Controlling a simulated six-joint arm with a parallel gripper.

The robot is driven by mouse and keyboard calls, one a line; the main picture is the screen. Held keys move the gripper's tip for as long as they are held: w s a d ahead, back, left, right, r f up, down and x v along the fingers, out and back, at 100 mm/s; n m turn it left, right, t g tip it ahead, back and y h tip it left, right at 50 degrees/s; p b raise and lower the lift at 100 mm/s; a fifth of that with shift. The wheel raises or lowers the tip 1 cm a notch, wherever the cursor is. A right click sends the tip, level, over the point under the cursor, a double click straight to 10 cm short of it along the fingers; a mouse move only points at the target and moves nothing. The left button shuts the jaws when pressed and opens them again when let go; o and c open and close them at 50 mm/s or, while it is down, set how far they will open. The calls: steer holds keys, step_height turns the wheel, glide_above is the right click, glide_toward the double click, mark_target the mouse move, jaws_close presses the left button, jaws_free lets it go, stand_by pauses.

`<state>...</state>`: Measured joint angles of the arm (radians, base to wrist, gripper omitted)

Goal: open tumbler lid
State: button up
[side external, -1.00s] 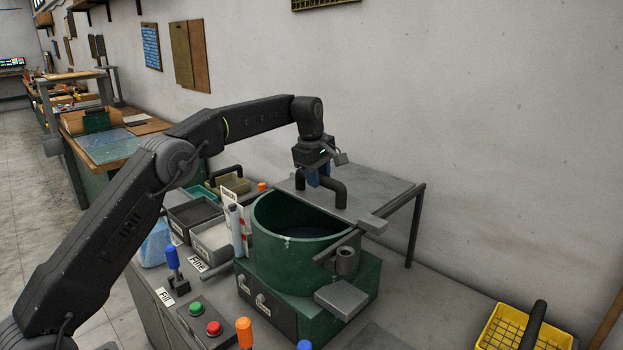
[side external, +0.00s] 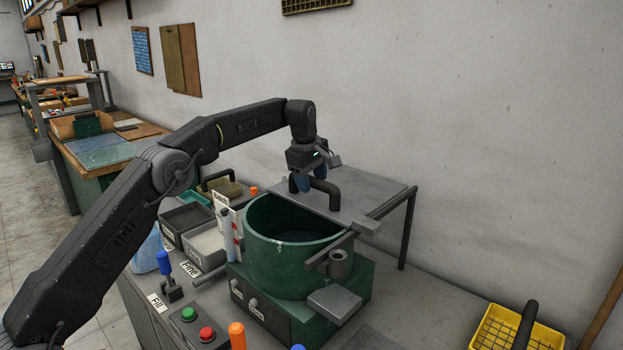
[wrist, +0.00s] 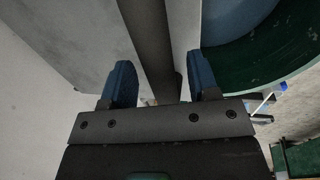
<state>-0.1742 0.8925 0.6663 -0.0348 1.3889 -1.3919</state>
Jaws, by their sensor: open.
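The tumbler (side external: 292,262) is a green drum, and its top is largely uncovered. Its flat grey lid (side external: 372,200) lies behind the opening, toward the wall, on a rail frame. A dark bent handle (side external: 330,189) stands up from the lid. My gripper (side external: 304,182) is open at the handle's left end. In the wrist view the blue fingers of my gripper (wrist: 161,78) stand apart, one on each side of the dark handle (wrist: 150,40). I cannot tell whether either finger touches it. The drum's open mouth (wrist: 285,55) shows at right in the wrist view.
A cup holder (side external: 338,264) and a grey plate (side external: 335,302) are at the drum's front right. Bins (side external: 205,243), a blue-topped lever (side external: 164,264) and buttons (side external: 206,334) are to the left. A yellow basket (side external: 515,332) is at lower right. The wall is close behind.

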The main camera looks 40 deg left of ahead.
step_height(320, 180, up, 7)
steer(key=s, duration=0.1)
steer(key=shift+s+r, duration=0.2)
steer(key=shift+s, duration=0.05)
stand_by(0.6)
steer(key=s+d+r+m+t, duration=0.1)
steer(key=s+d+r+m, duration=0.3)
steer(key=s, duration=0.5)
steer(key=s+d+r+m+t, duration=0.1)
steer(key=s+d+r+m, duration=0.3)
steer(key=s, duration=0.5)
steer(key=s+f+m, duration=0.3)
steer(key=s+f, duration=0.1)
steer(key=s, duration=0.3)
steer(key=s+d+f+m+t, duration=0.1)
steer(key=s+f+m, duration=0.2)
steer(key=s, duration=0.4)
steer(key=s+d+f+m, duration=0.1)
steer(key=s+f+m, duration=0.3)
steer(key=s, duration=0.4)
steer(key=shift+d+f, duration=0.15)
steer(key=shift+f, duration=0.65)
